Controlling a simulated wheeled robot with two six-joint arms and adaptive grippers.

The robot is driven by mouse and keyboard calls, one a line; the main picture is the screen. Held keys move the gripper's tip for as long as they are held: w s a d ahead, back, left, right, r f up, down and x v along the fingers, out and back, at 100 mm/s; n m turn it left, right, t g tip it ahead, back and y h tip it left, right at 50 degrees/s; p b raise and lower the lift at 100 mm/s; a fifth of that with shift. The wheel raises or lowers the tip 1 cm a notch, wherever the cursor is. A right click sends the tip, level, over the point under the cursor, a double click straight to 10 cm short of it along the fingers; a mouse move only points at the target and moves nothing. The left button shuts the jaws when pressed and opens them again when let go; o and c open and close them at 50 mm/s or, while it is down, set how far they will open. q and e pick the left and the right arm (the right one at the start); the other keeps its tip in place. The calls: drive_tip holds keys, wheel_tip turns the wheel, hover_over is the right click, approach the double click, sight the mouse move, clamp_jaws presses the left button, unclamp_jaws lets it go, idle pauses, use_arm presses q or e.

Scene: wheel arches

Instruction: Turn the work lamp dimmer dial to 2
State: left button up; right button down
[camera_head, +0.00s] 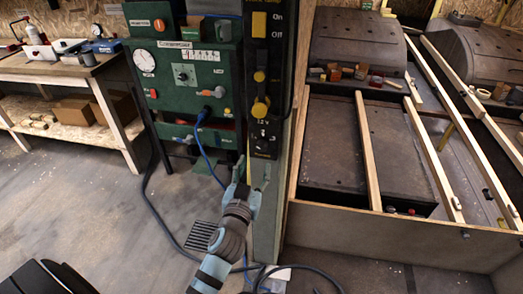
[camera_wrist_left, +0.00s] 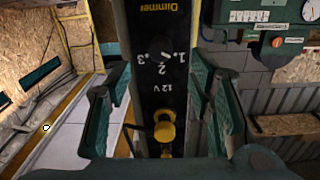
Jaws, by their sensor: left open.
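The work lamp dimmer dial (camera_head: 262,137) is a small dark dial low on the black panel of a post. In the left wrist view the panel appears upside down, with the dial (camera_wrist_left: 167,40) between the word "Dimmer" and the marks 1, 2 and 3. A short white stroke shows near the 1 and 2; I cannot tell the exact setting. My left gripper (camera_head: 253,172) is open and empty, just below the dial in the head view. In the wrist view its fingers stand apart on either side of the panel. My right gripper is not in view.
A yellow knob (camera_head: 260,107) sits above the dial, by the "12 V" label, with a yellow On/Off switch (camera_head: 259,24) higher up. A green cabinet (camera_head: 190,75) stands left of the post, with a blue cable (camera_head: 201,133). A wooden frame (camera_head: 365,150) lies right.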

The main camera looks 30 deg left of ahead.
sight(261, 149)
use_arm(q)
drive_tip(key=x, duration=0.6)
drive_tip(key=shift+w+a+r, duration=0.1)
drive_tip(key=shift+w+r, duration=0.1)
drive_tip(key=shift+w, duration=0.2)
drive_tip(key=shift+w+a+b, duration=0.1)
drive_tip(key=shift+w+b, duration=0.2)
drive_tip(key=shift+w, duration=0.3)
drive_tip(key=shift+s, duration=0.1)
drive_tip(key=shift+c, duration=0.8)
clamp_jaws()
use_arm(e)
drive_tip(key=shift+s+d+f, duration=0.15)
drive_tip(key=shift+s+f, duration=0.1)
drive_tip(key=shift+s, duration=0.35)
